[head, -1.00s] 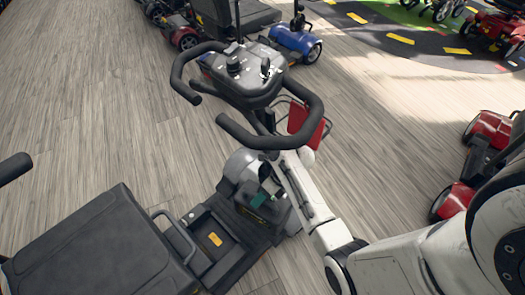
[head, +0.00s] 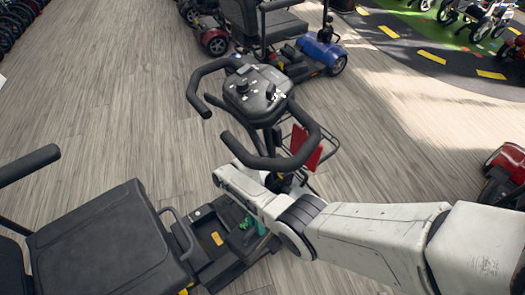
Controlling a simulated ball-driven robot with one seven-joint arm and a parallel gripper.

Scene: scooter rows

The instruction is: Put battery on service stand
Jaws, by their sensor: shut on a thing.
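My arm reaches in from the right across the black scooter (head: 95,245) and covers much of its front deck. My gripper (head: 247,222) is low over that deck, mostly hidden behind my white arm. It is shut on the battery, of which I see only a small green-teal part (head: 262,228) below the arm. I cannot tell whether the battery touches the deck. An open bay (head: 212,243) with a yellow label lies just left of it, in front of the seat. I cannot make out the service stand in this view.
The scooter's tiller and handlebars (head: 258,92) rise close behind my arm, with a red basket panel (head: 305,147) beside them. A blue scooter (head: 322,54) stands at the back and a red one (head: 508,165) at the right.

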